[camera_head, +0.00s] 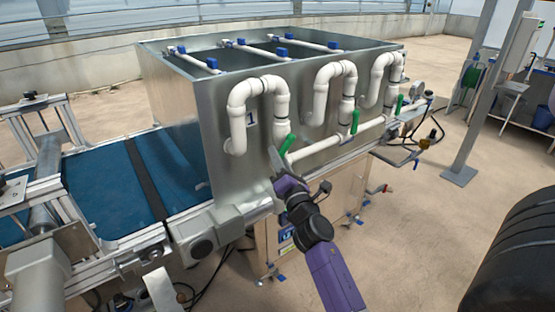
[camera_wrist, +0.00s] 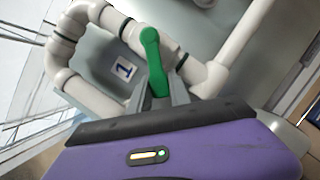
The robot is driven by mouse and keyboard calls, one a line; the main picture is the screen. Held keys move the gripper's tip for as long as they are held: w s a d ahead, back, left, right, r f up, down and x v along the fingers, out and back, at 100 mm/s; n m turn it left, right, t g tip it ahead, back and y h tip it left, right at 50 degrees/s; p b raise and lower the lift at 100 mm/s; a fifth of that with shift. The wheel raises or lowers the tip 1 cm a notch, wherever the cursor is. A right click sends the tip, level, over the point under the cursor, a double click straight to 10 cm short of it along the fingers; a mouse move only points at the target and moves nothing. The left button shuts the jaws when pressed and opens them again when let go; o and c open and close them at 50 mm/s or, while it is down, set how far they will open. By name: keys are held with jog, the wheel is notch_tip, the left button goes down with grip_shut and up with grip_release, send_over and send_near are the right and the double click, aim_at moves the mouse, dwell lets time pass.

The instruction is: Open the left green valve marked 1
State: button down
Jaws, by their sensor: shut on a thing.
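The left green valve handle (camera_head: 287,144) is on the leftmost white pipe loop, beside the label with a 1 (camera_wrist: 124,69). In the wrist view the green handle (camera_wrist: 151,50) stands up between the fingers of my gripper (camera_wrist: 157,88), which is shut on its lower part. The handle's rounded end sticks out beyond the fingers. In the head view my gripper (camera_head: 276,158) reaches the handle from below, and its fingers show only in part against the metal tank.
Two more green valve handles, a middle one (camera_head: 355,121) and a right one (camera_head: 399,104), are farther right along the horizontal white pipe (camera_head: 316,152). The metal tank (camera_head: 215,120) stands behind. A blue conveyor belt (camera_head: 105,188) lies left. Open floor (camera_head: 415,235) is at the right.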

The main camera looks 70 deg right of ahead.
jog(key=shift+f, duration=0.15)
jog(key=c, duration=1.2)
grip_release()
jog(key=b+v, duration=0.4)
jog(key=v, duration=0.3)
jog(key=shift+s+a, duration=0.3)
jog(key=shift+c, duration=0.3)
